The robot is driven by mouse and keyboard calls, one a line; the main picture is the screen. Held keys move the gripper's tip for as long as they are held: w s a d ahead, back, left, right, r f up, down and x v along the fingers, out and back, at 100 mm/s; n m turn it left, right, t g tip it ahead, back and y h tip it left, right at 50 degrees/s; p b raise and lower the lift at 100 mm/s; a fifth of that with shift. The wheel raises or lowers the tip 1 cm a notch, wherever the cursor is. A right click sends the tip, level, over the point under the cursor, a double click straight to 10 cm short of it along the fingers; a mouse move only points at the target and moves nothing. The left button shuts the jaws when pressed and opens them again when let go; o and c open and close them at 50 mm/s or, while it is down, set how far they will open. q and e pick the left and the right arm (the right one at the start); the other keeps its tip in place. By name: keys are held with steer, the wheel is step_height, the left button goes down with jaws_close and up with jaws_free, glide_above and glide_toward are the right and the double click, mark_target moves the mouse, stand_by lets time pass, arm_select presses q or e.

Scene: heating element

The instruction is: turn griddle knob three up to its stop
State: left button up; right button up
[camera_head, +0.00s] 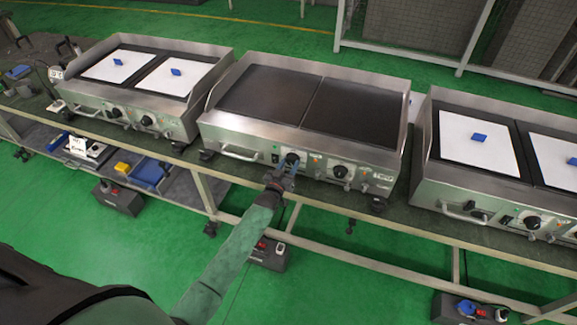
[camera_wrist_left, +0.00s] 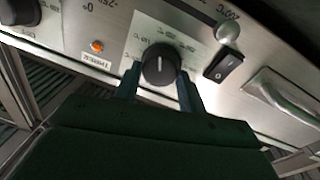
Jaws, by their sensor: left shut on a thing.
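The middle griddle (camera_head: 222,119) has two black knobs on its front panel. My left gripper (camera_head: 285,172) reaches up from the front to the left one of these, a black round knob (camera_head: 292,158). In the left wrist view the same knob (camera_wrist_left: 160,63) sits between the two fingers of my left gripper (camera_wrist_left: 159,88), which is shut on its sides. A pale mark runs nearly vertically on the knob's face there. The other knob (camera_head: 340,170) is to the right in the head view and at the upper left edge in the wrist view (camera_wrist_left: 18,12). My right gripper is not in view.
In the wrist view a black rocker switch (camera_wrist_left: 224,65), a metal handle (camera_wrist_left: 283,103) and an orange lamp (camera_wrist_left: 97,46) are near the knob. Other griddles stand left (camera_head: 73,88) and right (camera_head: 430,155), with white sheets and blue blocks on top. A table rail lies below.

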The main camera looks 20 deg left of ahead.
arm_select(q)
steer(key=shift+d+f+m, duration=0.1)
steer(key=shift+f+m, duration=0.05)
steer(key=shift+m, duration=0.55)
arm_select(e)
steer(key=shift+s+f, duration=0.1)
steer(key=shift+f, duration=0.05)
arm_select(q)
steer(key=shift+m, duration=0.3)
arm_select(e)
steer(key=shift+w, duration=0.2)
arm_select(q)
steer(key=o, duration=1)
steer(key=shift+c, duration=0.2)
steer(key=shift+s, duration=0.1)
steer(key=shift+s, duration=0.2)
steer(key=s+a+b, duration=0.1)
steer(key=s+b, duration=0.1)
steer(key=s, duration=0.5)
steer(key=shift+b, duration=0.3)
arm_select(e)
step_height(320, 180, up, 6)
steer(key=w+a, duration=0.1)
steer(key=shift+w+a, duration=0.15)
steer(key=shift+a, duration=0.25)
arm_select(q)
steer(key=shift+s, duration=0.1)
